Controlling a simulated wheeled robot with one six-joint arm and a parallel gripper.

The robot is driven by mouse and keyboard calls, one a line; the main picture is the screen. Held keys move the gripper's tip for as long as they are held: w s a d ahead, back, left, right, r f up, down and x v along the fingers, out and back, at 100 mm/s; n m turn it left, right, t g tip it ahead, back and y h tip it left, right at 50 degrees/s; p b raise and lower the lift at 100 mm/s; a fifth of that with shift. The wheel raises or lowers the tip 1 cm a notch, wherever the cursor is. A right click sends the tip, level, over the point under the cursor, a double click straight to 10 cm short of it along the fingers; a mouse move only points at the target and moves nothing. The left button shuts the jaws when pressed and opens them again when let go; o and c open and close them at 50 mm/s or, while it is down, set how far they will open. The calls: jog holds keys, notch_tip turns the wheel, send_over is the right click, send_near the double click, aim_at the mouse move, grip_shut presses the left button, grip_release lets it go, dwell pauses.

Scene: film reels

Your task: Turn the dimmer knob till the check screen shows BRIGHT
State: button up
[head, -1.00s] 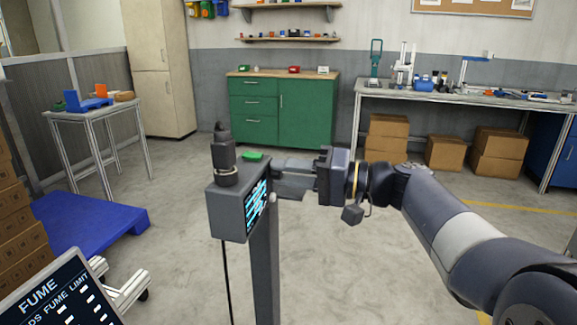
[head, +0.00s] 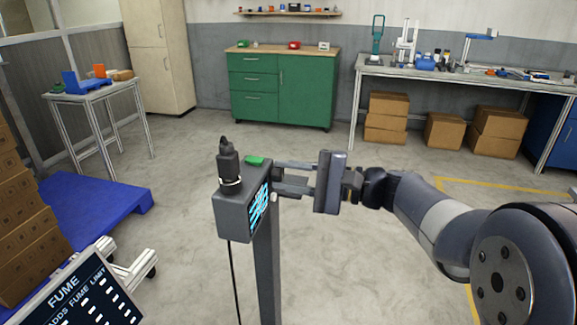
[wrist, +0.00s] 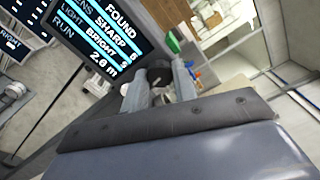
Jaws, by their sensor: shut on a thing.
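A dark grey box on a post (head: 237,215) stands mid-picture in the head view, its lit screen (head: 259,208) facing right. In the wrist view the screen (wrist: 95,35) shows at upper left, close and slanted. I read FOUND, SHARP and 2.0 m; the word on the LIGHT line starts with BR but is too slanted to read surely. My gripper (head: 280,180) reaches the box's right side from the right. In the wrist view its fingers (wrist: 160,88) are shut on a small dark part, seemingly the dimmer knob (wrist: 160,74). The fingers mostly hide it.
A black plug-like fitting (head: 229,165) and a green piece (head: 255,160) are on top of the box. A FUME sign (head: 75,292) stands at lower left, near a blue pallet (head: 95,210). A green cabinet (head: 285,92) is behind. The floor around the post is clear.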

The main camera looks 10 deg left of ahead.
jog(key=shift+m, duration=0.5)
jog(key=o, duration=1)
jog(key=shift+d, duration=0.1)
jog(key=s+d, duration=0.1)
jog(key=d, duration=0.9)
jog(key=shift+s+d, duration=0.25)
jog(key=shift+d, duration=0.05)
jog(key=a, duration=0.3)
jog(key=w+a, duration=0.1)
jog(key=a, duration=0.7)
jog(key=shift+w, duration=0.25)
jog(key=shift+d, duration=0.1)
